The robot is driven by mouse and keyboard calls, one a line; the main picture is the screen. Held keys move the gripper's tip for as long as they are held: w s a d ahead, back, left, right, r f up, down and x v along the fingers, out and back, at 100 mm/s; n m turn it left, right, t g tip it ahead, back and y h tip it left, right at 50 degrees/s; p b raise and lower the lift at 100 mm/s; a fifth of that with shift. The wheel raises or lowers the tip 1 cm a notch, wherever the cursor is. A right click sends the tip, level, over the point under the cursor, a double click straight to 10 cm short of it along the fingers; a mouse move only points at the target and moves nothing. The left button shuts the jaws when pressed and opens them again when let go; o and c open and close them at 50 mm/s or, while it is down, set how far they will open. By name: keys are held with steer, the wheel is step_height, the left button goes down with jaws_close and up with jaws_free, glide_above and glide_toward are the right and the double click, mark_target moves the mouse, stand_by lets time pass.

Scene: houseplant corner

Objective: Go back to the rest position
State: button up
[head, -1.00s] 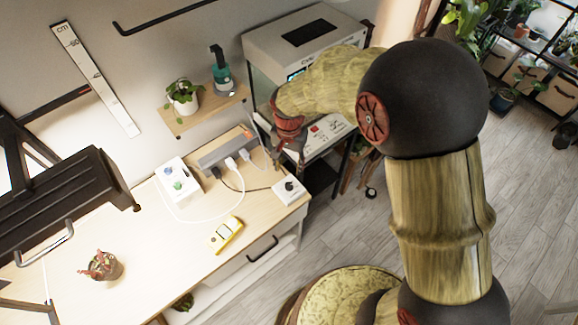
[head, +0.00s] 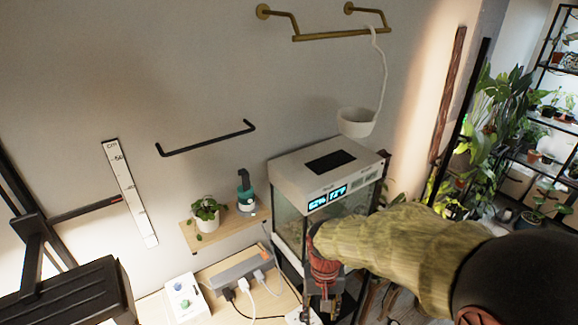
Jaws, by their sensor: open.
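My gripper (head: 326,307) is in the lower middle of the head view, at the end of my arm, which reaches in from the right. Its red wrist is in front of the glass tank (head: 291,225), and its dark fingers point down. The fingers are small and partly cut off by the frame edge, but they are open and I see nothing between them. They are beside the right end of the light wooden tabletop (head: 152,309). I cannot tell how high above it they are.
A power strip (head: 240,267) with plugged cables and a white box (head: 184,298) lie on the tabletop. Above are a wall shelf (head: 228,236) with a potted plant (head: 206,212) and a teal bottle (head: 246,197). A white hanging pot (head: 356,122) is above the tank.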

steer(key=s+d+r+t+b, duration=0.1)
steer(key=s+d+r+t, duration=0.2)
steer(key=r, duration=0.6)
steer(key=s+d+r+t+b, duration=0.2)
steer(key=s+d+r+t, duration=0.1)
steer(key=s+d+r, duration=0.4)
steer(key=shift+s+d+r, duration=0.35)
steer(key=shift+s+r, duration=0.55)
steer(key=shift+s, duration=0.05)
steer(key=shift+c, duration=0.2)
